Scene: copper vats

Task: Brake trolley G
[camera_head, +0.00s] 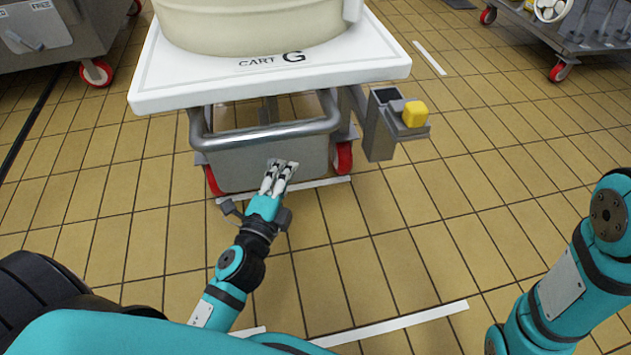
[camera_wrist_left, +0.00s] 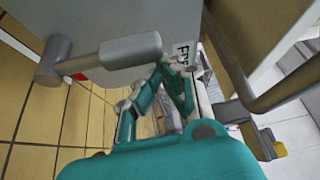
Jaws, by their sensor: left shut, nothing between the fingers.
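Trolley G (camera_head: 200,88) stands upper middle in the head view, its white top marked "CART G". Below its grey handle bar (camera_head: 265,134) is a grey front panel (camera_head: 235,165) between red wheels. My left gripper (camera_head: 283,165) is shut and empty, its fingertips at the panel. In the left wrist view my gripper (camera_wrist_left: 172,72) is close to a label (camera_wrist_left: 185,54) that begins "FR"; the rest is hidden. A grey lever (camera_wrist_left: 130,50) sticks out beside the fingers; I cannot tell whether they touch it. My right gripper is out of view.
A bracket with a yellow block (camera_head: 414,113) juts from the trolley's right side. Other trolleys stand at the upper left (camera_head: 75,35) and upper right (camera_head: 545,35). White floor lines (camera_head: 400,323) mark the tiles. The tiled floor on the right is clear.

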